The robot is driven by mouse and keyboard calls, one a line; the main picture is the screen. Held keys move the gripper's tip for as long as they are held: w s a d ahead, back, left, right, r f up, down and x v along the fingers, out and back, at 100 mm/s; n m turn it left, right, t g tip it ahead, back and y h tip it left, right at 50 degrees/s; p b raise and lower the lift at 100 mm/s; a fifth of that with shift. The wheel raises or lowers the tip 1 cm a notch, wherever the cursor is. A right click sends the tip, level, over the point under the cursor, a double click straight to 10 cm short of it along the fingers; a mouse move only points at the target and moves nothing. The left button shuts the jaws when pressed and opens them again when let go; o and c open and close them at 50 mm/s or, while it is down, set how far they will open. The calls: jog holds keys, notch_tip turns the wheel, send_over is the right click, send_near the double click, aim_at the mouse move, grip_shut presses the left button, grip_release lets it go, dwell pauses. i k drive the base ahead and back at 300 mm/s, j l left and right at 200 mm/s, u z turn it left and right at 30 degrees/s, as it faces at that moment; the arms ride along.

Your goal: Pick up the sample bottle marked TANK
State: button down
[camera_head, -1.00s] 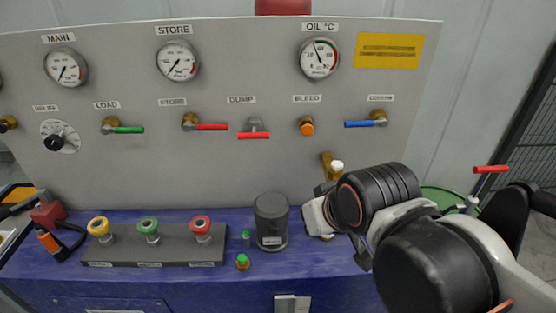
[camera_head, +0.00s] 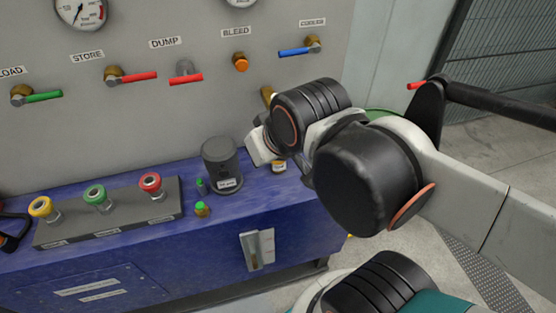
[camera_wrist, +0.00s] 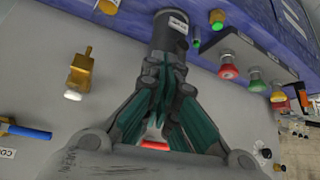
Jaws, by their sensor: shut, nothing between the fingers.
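Small sample bottles stand on the blue bench. One green-capped bottle (camera_head: 202,209) is in front of the dark grey canister (camera_head: 222,165), and another green-capped one (camera_head: 200,187) is close to the canister's left side. A small amber bottle with a pale label (camera_head: 279,167) stands right of the canister, partly hidden by my arm's end; an amber bottle also shows at the wrist view's top edge (camera_wrist: 108,6). I cannot read TANK on any of them. My gripper (camera_wrist: 165,72) is shut and empty, its fingers pointing toward the canister in the wrist view. In the head view its fingertips are hidden.
The grey panel behind the bench carries valves with red (camera_head: 138,76), green (camera_head: 42,95) and blue (camera_head: 296,51) levers. A block with yellow, green and red knobs (camera_head: 110,212) lies left of the bottles. Bare bench top lies right of the front bottle.

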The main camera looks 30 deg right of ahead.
aim_at(277, 168)
jog(key=k+l, duration=0.15)
jog(key=l, duration=0.2)
jog(key=k+l+z, duration=0.15)
jog(key=l, duration=0.2)
jog(key=k+l, duration=0.15)
jog(key=l, duration=0.25)
jog(key=k+l+z, duration=0.1)
jog(key=l, duration=0.25)
jog(key=k+l, duration=0.15)
jog(key=l, duration=0.25)
jog(key=k+l+z, duration=0.15)
jog(key=l, duration=0.25)
